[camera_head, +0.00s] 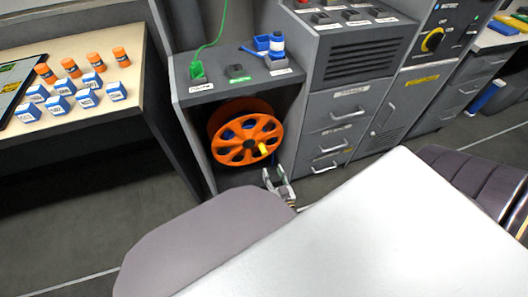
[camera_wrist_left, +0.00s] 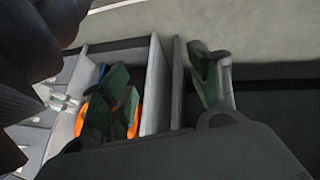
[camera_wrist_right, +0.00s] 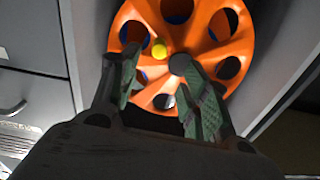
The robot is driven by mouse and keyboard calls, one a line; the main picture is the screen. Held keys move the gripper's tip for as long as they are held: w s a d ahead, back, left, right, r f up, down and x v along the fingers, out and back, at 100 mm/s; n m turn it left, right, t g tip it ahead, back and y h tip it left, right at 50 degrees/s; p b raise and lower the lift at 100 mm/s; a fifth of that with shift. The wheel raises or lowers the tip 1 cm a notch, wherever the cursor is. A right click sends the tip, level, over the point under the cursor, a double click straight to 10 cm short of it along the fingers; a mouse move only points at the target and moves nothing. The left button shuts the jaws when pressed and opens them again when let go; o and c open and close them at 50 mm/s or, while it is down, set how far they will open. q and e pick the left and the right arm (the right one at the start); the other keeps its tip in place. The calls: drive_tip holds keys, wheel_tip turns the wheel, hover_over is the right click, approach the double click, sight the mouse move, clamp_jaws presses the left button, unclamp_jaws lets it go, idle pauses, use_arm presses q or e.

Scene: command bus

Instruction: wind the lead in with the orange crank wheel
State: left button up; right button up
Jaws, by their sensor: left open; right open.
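The orange crank wheel (camera_head: 232,150) sits upright in the open bay of a grey cabinet, with a yellow knob (camera_head: 263,149) on its face. In the right wrist view the wheel (camera_wrist_right: 215,22) fills the upper middle, and the knob (camera_wrist_right: 159,51) shows between and beyond my right fingertips. My right gripper (camera_head: 277,178) is open and empty, just in front of the wheel's lower right; contact with the knob cannot be told. My left gripper (camera_wrist_left: 162,68) is open and empty in its wrist view, with part of the wheel (camera_wrist_left: 80,119) beyond one finger. A green lead (camera_head: 211,43) rises from a green plug (camera_head: 197,70) on the cabinet top.
Blue-and-white boxes (camera_head: 59,105) and orange cylinders (camera_head: 96,61) stand on the table at left. A blue item (camera_head: 276,46) stands on the cabinet top. Grey drawers (camera_head: 340,115) adjoin the bay at right. The bay's side walls flank the wheel closely.

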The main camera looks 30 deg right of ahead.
sight(265, 154)
drive_tip(key=b+x, duration=0.3)
drive_tip(key=x, duration=0.6)
drive_tip(key=shift+w, duration=0.25)
use_arm(q)
drive_tip(key=shift+t+h, duration=0.4)
drive_tip(key=shift+w+d+f+b, duration=0.1)
drive_tip(key=shift+d+f+b, duration=0.05)
drive_tip(key=shift+f, duration=0.7)
drive_tip(key=shift+d+f+b, duration=0.2)
drive_tip(key=shift+f, duration=0.65)
drive_tip(key=shift+w+d+f+b, duration=0.1)
drive_tip(key=shift+d+f+b, duration=0.05)
drive_tip(key=shift+f, duration=0.7)
use_arm(e)
drive_tip(key=shift+x, duration=1.35)
drive_tip(key=shift+c, duration=0.5)
clamp_jaws()
